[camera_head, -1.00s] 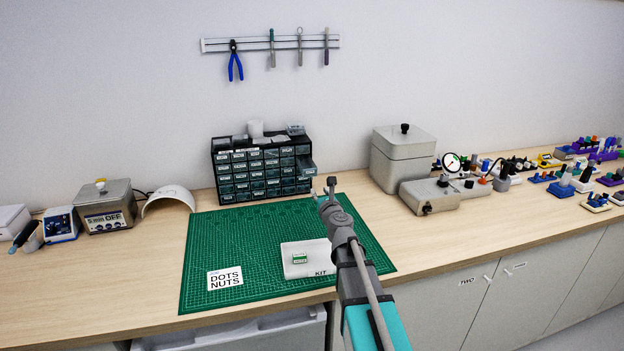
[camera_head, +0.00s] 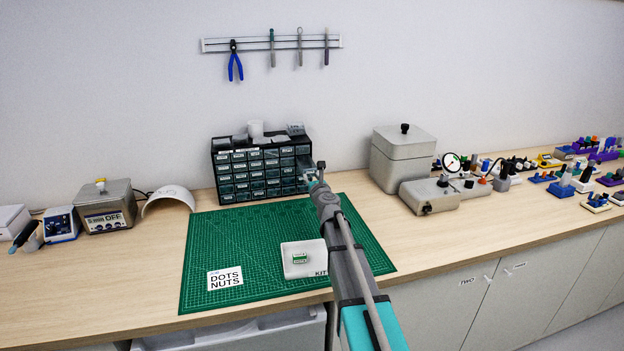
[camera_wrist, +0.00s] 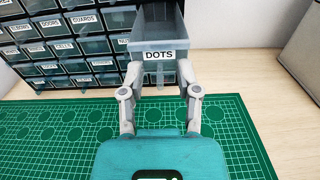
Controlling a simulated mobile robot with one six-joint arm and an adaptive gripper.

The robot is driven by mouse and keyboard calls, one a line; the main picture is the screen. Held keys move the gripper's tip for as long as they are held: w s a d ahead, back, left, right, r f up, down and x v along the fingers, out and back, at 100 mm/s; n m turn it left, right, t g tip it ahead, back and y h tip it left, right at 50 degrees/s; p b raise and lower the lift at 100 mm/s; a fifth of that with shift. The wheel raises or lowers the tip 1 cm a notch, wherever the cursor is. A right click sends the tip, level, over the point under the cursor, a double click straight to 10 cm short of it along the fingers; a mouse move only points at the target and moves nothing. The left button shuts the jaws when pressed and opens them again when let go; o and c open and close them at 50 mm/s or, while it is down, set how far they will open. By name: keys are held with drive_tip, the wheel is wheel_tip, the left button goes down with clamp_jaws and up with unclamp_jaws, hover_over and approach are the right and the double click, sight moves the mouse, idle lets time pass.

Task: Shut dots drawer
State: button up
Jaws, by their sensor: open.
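The dots drawer (camera_wrist: 158,48) is a grey bin labelled DOTS, pulled out of the small-parts cabinet (camera_wrist: 62,50) so that its open top shows in the wrist view. In the head view the drawer (camera_head: 306,163) sticks out at the cabinet's right side, partly hidden by my gripper (camera_head: 315,180). In the wrist view my gripper (camera_wrist: 161,80) is open, its fingers at the left and right of the drawer's label front. Nothing is held between them. I cannot tell whether the fingers touch the drawer.
A green cutting mat (camera_head: 250,225) lies before the cabinet, with a white KIT tray (camera_head: 303,259) and a DOTS NUTS card (camera_head: 225,278) on it. A grey lidded box (camera_head: 402,160) stands to the right. The bench between cabinet and box is clear.

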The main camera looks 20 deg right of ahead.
clamp_jaws()
idle(0.3)
